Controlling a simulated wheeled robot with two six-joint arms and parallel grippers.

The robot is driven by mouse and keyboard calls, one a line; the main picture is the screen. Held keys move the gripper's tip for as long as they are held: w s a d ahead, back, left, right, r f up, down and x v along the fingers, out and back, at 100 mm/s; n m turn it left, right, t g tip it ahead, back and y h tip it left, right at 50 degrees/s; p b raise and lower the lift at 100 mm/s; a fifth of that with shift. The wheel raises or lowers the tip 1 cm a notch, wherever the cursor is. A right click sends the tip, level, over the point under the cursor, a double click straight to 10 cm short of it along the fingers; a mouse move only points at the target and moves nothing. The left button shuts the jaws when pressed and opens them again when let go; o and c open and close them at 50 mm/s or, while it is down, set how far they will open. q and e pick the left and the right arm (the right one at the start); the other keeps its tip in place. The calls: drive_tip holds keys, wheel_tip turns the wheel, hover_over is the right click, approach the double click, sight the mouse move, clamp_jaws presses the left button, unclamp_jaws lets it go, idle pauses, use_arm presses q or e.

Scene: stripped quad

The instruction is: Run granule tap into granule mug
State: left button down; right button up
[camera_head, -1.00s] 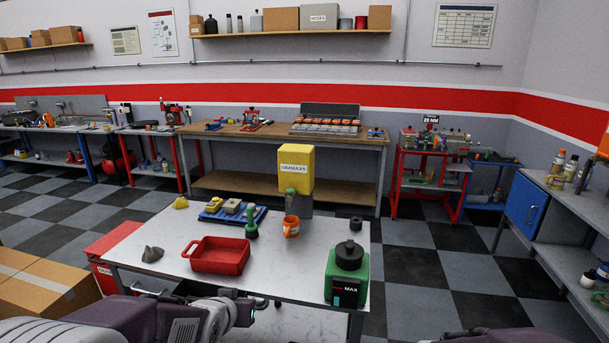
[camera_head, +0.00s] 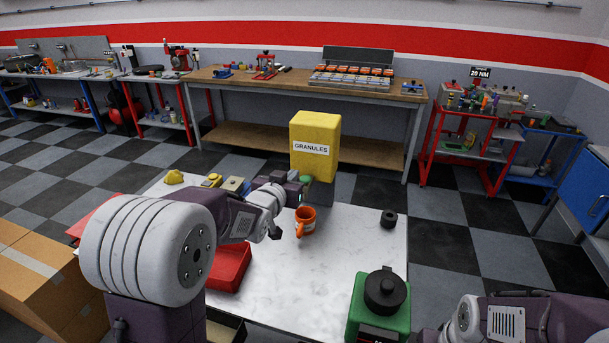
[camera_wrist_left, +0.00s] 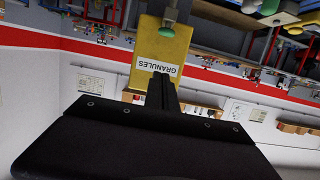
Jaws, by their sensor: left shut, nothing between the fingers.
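The yellow granule dispenser (camera_head: 316,140), labelled GRANULES, stands at the back of the white table on a grey stand. Its green tap (camera_head: 306,180) is at its lower front, partly covered by my left gripper; it shows in the left wrist view (camera_wrist_left: 167,32), where the dispenser appears upside down. The orange granule mug (camera_head: 306,224) stands upright on the table in front of the dispenser, below the tap. My right gripper is out of view.
A red tray (camera_head: 232,268) is partly hidden behind my left arm. A green device with a black top (camera_head: 385,292) stands at the table's front right, and a black ring (camera_head: 388,218) at the back right. The tabletop right of the mug is mostly clear.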

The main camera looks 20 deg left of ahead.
use_arm(q)
drive_tip(key=p, duration=0.2)
hover_over(303, 177)
drive_tip(key=s, duration=0.4)
wheel_tip(303, 177, down, 2)
drive_tip(key=f, duration=0.1)
drive_tip(key=w+f, duration=0.1)
drive_tip(key=f, duration=0.2)
drive_tip(key=shift+w+d+f, duration=0.25)
drive_tip(key=shift+d+f, duration=0.1)
drive_tip(key=shift+d, duration=0.05)
drive_tip(key=shift+f, duration=0.1)
drive_tip(key=shift+f+b, duration=0.9)
drive_tip(key=shift+b, duration=0.05)
